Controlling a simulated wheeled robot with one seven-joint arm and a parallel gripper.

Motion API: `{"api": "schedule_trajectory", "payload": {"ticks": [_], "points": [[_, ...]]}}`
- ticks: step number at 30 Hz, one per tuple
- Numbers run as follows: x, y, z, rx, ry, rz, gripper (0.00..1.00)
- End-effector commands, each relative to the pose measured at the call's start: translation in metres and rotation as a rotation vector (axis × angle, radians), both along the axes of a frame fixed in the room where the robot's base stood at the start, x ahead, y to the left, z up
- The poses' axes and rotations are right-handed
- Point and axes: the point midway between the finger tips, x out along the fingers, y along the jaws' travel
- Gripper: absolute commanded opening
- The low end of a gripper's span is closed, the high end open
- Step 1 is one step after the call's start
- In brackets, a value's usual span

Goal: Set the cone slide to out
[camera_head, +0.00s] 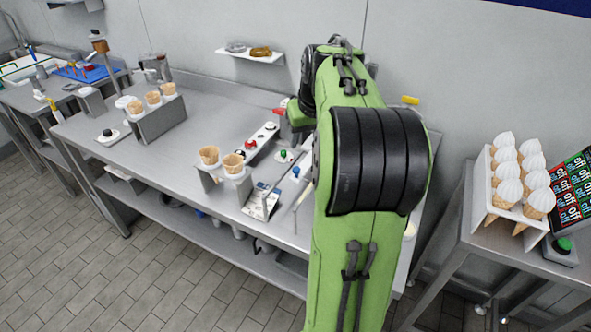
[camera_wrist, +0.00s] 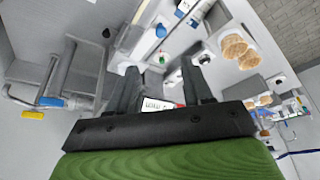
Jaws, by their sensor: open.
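I cannot tell for sure which part is the cone slide or how it is set. A metal cone holder (camera_head: 205,175) with two waffle cones (camera_head: 233,163) stands on the steel counter, beside a white strip (camera_head: 262,140) with red and black knobs. In the wrist view the cones (camera_wrist: 235,46) are at the upper right. My gripper (camera_wrist: 160,66) is open, with its two black fingers apart and nothing held between them. A small white label (camera_wrist: 157,104) shows beyond the finger bases. In the head view my green arm hides the gripper and part of the counter.
A second cone holder (camera_head: 162,120) stands at the left. Green (camera_head: 283,155) and blue (camera_head: 296,171) knobs sit near my arm. A white rack (camera_head: 515,212) of topped cones stands on the right table.

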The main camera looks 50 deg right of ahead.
Motion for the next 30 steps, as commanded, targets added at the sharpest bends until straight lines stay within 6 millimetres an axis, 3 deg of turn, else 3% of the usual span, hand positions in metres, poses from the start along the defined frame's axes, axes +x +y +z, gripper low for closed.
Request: {"api": "schedule_trajectory", "payload": {"ticks": [15, 20, 28, 30], "points": [[0.041, -0.021, -0.117, 0.003, 0.004, 0.003, 0.50], [0.048, -0.025, -0.132, 0.001, 0.002, 0.002, 0.50], [0.049, -0.025, -0.133, 0.000, 0.001, 0.002, 0.50], [0.049, -0.025, -0.133, 0.000, 0.002, 0.002, 0.41]]}}
